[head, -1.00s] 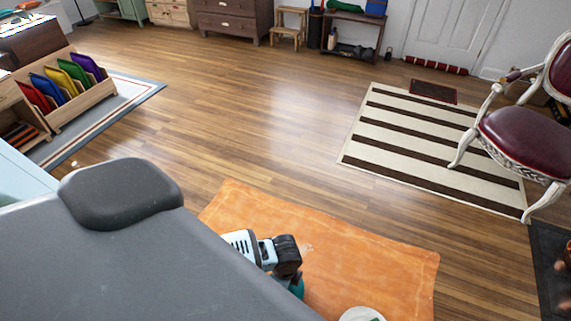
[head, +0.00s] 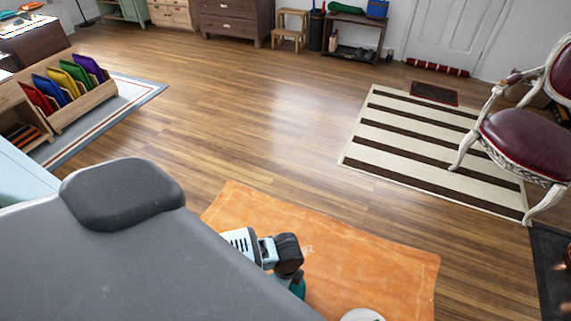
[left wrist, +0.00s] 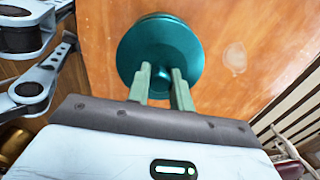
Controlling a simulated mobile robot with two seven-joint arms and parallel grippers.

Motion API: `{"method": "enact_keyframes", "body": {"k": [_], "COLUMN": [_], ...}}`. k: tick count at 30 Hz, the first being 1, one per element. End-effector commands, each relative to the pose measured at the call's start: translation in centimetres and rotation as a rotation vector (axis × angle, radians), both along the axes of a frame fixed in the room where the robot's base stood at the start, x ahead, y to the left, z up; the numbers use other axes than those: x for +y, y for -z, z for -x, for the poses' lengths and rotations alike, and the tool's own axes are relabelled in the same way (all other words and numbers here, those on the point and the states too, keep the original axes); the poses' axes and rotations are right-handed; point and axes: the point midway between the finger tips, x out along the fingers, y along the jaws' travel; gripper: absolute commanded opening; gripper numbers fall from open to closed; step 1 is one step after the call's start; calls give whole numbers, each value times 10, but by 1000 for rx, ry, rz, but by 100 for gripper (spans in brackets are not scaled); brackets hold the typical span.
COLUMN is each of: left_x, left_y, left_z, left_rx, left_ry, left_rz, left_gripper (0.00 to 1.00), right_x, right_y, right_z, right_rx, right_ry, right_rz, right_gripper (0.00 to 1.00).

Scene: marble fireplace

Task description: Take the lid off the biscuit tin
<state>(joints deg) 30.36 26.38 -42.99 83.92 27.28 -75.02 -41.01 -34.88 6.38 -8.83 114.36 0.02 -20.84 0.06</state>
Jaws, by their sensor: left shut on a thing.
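A round teal lid with a raised centre (left wrist: 158,38) shows from above in the left wrist view. My left gripper (left wrist: 160,72) is shut on its centre, one finger on each side. The tin's body is not clearly seen, so I cannot tell whether the lid rests on it or is lifted off. In the head view a sliver of teal (head: 298,288) shows beside my left wrist; my arm hides the rest. My right gripper is in neither view.
An orange-brown surface (head: 350,265) with a pale stain (left wrist: 235,57) lies below. A white round item (head: 362,315) is cut off at the bottom edge.

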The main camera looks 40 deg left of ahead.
Motion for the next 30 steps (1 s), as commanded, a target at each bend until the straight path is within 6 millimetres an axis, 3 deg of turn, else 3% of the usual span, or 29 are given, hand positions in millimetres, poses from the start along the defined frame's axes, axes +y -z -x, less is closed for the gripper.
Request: {"method": "enact_keyframes", "body": {"k": [3,15,21,30], "left_x": [0,-23,-33,-38], "left_y": [-22,-27,-30,-32], "left_z": [-2,96,133,155], "left_rx": [-5,2,2,0], "left_ry": [2,4,2,0], "left_rz": [1,0,1,0], "left_gripper": [0,0,0,0], "right_x": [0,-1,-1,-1], "right_y": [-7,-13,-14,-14], "right_z": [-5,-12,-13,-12], "right_rx": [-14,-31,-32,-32], "right_ry": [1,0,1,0], "right_rz": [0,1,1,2], "right_gripper": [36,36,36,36]}}
